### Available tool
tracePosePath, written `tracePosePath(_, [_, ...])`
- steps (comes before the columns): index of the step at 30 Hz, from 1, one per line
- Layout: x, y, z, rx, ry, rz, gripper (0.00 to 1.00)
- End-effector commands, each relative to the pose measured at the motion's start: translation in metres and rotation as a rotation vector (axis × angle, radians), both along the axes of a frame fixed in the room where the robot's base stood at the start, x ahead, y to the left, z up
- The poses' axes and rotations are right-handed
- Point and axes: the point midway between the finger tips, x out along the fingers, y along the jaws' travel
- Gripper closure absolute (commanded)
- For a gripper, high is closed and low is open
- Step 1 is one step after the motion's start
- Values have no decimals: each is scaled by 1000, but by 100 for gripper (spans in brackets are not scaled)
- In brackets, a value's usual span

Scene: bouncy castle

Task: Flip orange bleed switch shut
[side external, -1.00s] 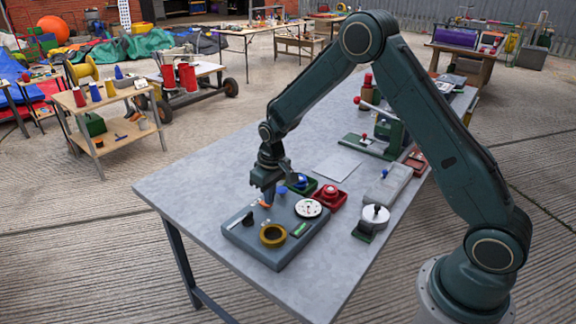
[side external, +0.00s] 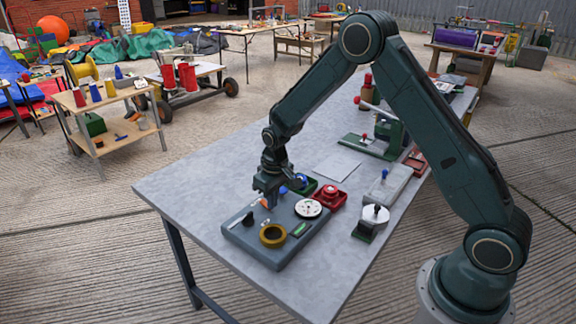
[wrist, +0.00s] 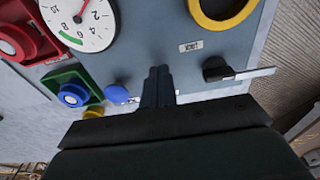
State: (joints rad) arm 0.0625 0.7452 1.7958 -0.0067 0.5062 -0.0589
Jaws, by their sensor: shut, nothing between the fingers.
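A grey-blue panel box (side external: 256,252) lies on the near part of the bench and also shows in the wrist view (wrist: 205,72). A small orange piece (side external: 265,203), apparently the bleed switch, shows at its back edge beside my fingers. The wrist view shows no orange; my gripper may cover it. My gripper (side external: 272,206) points down with its fingers closed and empty, low over the panel. In the wrist view the closed fingertips (wrist: 159,70) lie between a blue ball knob (wrist: 117,94) and a black knob (wrist: 215,69). I cannot tell whether they touch the switch.
The panel also carries a yellow ring (side external: 273,235) and a white dial (side external: 308,208). A red tray (side external: 340,203) and a green tray (wrist: 92,75) with a blue button sit just behind. A round-topped silver device (side external: 375,214) stands to the right. The bench's left corner is clear.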

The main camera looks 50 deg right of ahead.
Motion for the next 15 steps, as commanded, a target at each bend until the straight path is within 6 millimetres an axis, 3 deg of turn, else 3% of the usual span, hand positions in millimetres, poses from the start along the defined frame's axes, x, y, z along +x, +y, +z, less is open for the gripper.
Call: tracePosePath(15, [12, 0, 4, 0, 0, 0, 100])
